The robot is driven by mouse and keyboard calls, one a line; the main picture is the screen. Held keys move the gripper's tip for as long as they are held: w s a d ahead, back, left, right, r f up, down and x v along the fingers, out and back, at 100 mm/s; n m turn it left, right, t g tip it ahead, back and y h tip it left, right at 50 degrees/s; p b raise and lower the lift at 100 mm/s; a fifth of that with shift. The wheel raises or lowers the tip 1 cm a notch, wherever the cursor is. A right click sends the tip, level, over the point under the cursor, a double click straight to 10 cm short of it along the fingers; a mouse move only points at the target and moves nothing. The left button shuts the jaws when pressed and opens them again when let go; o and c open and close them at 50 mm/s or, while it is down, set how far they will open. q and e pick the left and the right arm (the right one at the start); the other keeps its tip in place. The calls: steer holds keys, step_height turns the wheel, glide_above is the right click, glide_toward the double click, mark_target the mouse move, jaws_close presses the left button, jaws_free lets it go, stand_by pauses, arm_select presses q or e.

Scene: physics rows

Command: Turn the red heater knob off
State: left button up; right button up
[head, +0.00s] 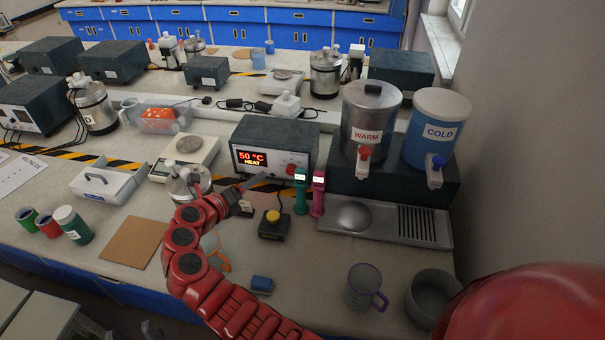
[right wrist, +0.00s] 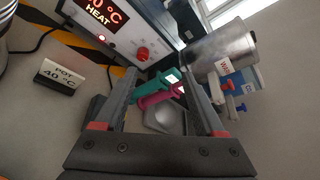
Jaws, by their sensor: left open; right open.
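The heater box (head: 275,135) is dark with a white front. Its display (head: 252,158) reads "50 °C HEAT". The red knob (head: 291,170) sits right of the display. In the right wrist view the knob (right wrist: 143,54) is just beyond the fingertips, slightly left of their middle. My right gripper (head: 260,181) is in front of the heater, left of and apart from the knob. In the right wrist view the gripper (right wrist: 160,74) is open, with nothing held. The knob's pointer mark is too small to read. My left gripper is not seen.
Teal (head: 301,191) and magenta (head: 318,193) handheld devices stand right of the gripper. A yellow-button box (head: 273,225) is below it. The WARM urn (head: 370,112) and COLD urn (head: 436,120) are to the right.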

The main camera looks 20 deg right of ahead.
steer(key=b, duration=0.6)
glide_toward(290, 172)
steer(key=b+x, duration=0.1)
steer(key=x, duration=0.6)
steer(key=shift+f+b, duration=0.25)
steer(key=shift+b, duration=0.05)
steer(key=shift+w+d, duration=0.35)
steer(key=shift+w, duration=0.05)
steer(key=shift+c, duration=0.4)
jaws_close()
